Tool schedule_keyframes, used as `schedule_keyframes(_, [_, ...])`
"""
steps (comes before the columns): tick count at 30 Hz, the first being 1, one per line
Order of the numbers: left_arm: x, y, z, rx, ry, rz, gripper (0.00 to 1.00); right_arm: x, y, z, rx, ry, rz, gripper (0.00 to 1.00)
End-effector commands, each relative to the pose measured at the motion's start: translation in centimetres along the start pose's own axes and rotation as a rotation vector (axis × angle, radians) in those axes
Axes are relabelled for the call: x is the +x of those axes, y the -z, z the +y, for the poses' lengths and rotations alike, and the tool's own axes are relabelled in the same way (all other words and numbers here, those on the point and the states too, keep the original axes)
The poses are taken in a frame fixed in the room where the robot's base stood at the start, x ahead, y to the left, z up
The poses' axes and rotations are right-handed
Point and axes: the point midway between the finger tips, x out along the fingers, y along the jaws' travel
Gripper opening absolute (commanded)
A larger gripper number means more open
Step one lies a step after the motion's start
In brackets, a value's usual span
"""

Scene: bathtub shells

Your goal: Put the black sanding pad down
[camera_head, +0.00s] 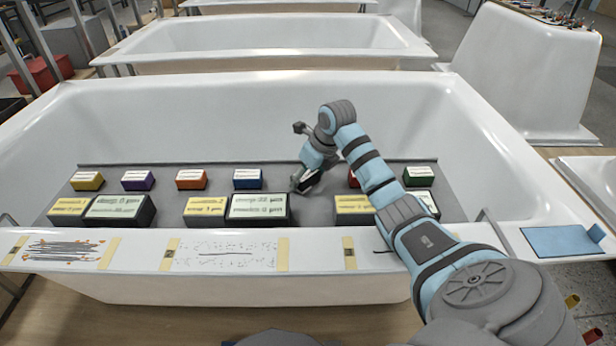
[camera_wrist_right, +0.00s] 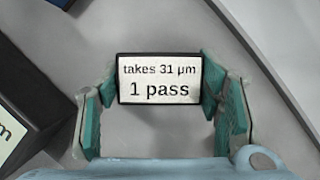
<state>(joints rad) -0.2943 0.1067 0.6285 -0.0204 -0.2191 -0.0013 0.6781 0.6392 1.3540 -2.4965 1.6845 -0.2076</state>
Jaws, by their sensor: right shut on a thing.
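The black sanding pad (camera_wrist_right: 160,102) has a white label reading "takes 31 µm, 1 pass". My right gripper (camera_wrist_right: 160,85) is shut on it, with a teal finger on each side. In the head view my right gripper (camera_head: 305,183) is low inside the near bathtub shell (camera_head: 240,105), over the grey surface, in a gap between the labelled blocks. I cannot tell whether the pad touches that surface. My left gripper is not in view.
A black labelled block (camera_head: 258,208) stands just left of my gripper, and a blue block (camera_head: 247,179) is behind it. A yellow block (camera_head: 354,209) and a green block (camera_head: 419,176) are to the right. Marked strips lie along the tub's front rim.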

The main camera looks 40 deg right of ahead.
Motion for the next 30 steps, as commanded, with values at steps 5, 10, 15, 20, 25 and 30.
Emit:
schedule_keyframes(5, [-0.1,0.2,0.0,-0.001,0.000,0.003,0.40,-0.1,-0.1,0.0,0.000,0.000,0.000,0.33])
schedule_keyframes(10, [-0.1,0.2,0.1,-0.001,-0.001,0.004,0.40,0.1,0.0,0.0,0.000,0.000,0.000,0.72])
schedule_keyframes(15, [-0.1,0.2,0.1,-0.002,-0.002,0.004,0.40,0.1,0.0,0.0,0.000,0.000,0.000,0.80])
schedule_keyframes(20, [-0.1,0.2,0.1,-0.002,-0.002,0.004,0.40,0.1,0.0,0.0,0.000,0.000,0.000,0.80])
schedule_keyframes(25, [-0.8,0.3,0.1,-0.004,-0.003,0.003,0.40,-1.8,-0.2,-0.1,-0.001,0.004,-0.002,0.80])
schedule_keyframes(30, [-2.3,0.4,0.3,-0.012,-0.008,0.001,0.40,-6.6,-0.3,-0.1,-0.003,0.005,-0.004,0.80])
